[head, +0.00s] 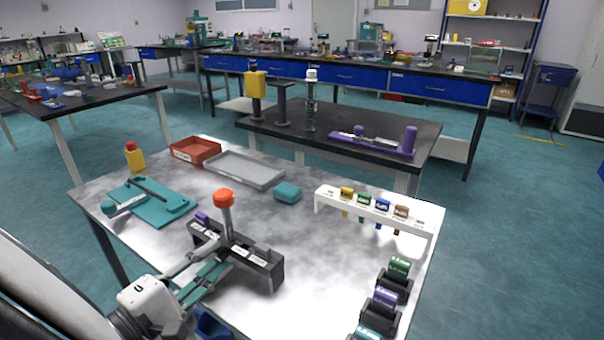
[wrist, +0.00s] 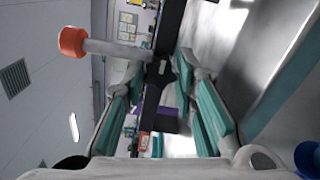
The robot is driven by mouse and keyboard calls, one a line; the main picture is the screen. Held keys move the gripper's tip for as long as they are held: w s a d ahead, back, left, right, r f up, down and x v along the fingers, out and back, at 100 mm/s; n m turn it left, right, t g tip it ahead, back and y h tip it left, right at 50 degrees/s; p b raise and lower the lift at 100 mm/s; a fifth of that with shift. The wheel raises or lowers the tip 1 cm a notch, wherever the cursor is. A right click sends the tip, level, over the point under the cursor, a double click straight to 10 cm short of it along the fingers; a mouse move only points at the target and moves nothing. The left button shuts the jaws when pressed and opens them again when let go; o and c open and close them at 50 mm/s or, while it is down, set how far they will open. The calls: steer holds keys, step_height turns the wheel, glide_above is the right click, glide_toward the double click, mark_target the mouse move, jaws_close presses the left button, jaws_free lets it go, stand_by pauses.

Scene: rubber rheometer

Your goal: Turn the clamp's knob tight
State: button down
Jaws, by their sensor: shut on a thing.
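The clamp's knob (wrist: 160,68) is a small dark lobed knob in the wrist view. It sits between the fingertips of my gripper (wrist: 165,62), which is shut on it. The knob is at the side of a long black bar (wrist: 166,30). In the head view my gripper (head: 213,254) reaches to the near side of the black holder (head: 262,274), hiding the knob there. A grey post with an orange-red cap (head: 223,197) stands upright at this holder. The cap also shows in the wrist view (wrist: 72,42). How tight the knob is cannot be told.
Left of the holder lies a teal board (head: 172,205). Behind are a red tray (head: 195,148), a grey tray (head: 262,182) and a teal block (head: 287,192). A white rack (head: 425,222) and several dark stands with rolls (head: 386,302) are at right. The table's middle is clear.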

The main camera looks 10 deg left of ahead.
stand_by(0.3)
steer(key=c, duration=1.3)
jaws_free()
